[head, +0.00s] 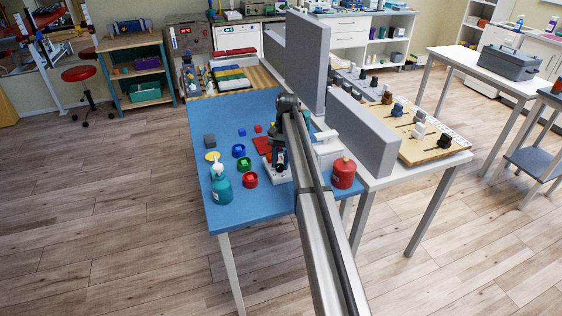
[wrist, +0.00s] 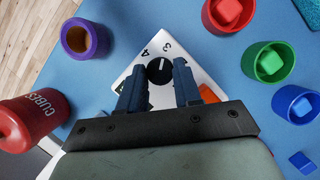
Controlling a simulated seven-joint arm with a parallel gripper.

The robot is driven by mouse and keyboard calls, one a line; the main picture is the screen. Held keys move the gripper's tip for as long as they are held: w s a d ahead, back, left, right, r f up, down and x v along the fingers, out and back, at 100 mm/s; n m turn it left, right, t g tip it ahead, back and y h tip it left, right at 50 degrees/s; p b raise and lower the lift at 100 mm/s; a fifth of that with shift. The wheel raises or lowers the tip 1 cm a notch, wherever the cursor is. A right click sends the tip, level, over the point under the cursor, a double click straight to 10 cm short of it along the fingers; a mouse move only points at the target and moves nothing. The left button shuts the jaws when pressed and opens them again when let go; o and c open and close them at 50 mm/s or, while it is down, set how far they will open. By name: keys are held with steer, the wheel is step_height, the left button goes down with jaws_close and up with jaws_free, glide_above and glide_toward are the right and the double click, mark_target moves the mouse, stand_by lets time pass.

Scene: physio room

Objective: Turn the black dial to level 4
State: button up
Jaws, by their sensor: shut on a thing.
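The black dial (wrist: 160,71) sits on a white panel (wrist: 149,52) in the wrist view. The numbers 4 and 3 show beyond it, 4 to the left and 3 to the right. A small light pointer line shows on the dial; its exact aim is hard to read. My gripper (wrist: 159,67) has one dark finger on each side of the dial and is shut on it. The other panel markings are mostly hidden by the fingers and palm. In the head view my gripper (head: 279,158) is low over the blue table, and the dial is hidden there.
The blue table (head: 237,112) holds a red bottle (head: 343,174), a teal bottle (head: 221,187), and green (head: 244,164), blue (head: 238,151) and red (head: 250,180) cups near the panel. Tall grey walls (head: 363,135) stand to the right.

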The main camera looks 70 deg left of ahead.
steer(key=shift+n+t, duration=0.3)
steer(key=shift+n, duration=0.4)
steer(key=o, duration=1)
steer(key=shift+o, duration=0.2)
steer(key=shift+m, duration=0.3)
